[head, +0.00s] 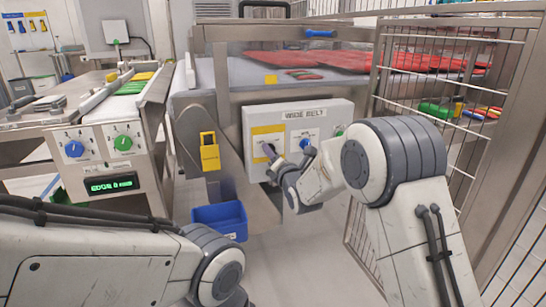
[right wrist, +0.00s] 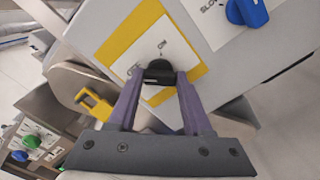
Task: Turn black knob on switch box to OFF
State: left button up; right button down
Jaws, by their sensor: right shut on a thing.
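The switch box (head: 318,112), a light grey box marked WIDE BELT, hangs on the front of the belt machine. On its left is a yellow-bordered white plate (head: 258,139), also in the right wrist view (right wrist: 137,37). The black knob (right wrist: 160,70) sits on that plate, with an ON mark above it in the right wrist view; a second mark at its left is partly hidden. My right gripper (right wrist: 158,76) is shut on the black knob, one purple finger on each side. I cannot tell exactly where the knob points. My left gripper is out of view.
A blue knob (head: 305,143) sits right of the plate, with a green knob (head: 339,132) beyond it. A yellow padlock (head: 209,152) hangs left of the box, above a blue bin (head: 222,217). A wire cage (head: 455,75) stands close on the right.

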jog(key=shift+f, duration=0.1)
dwell(0.4)
jog(key=shift+c, duration=1.6)
grip_release()
jog(key=shift+s, duration=0.1)
jog(key=p+v, duration=0.1)
jog(key=v, duration=0.9)
jog(key=shift+s+p, duration=0.2)
jog(key=shift+p, duration=0.2)
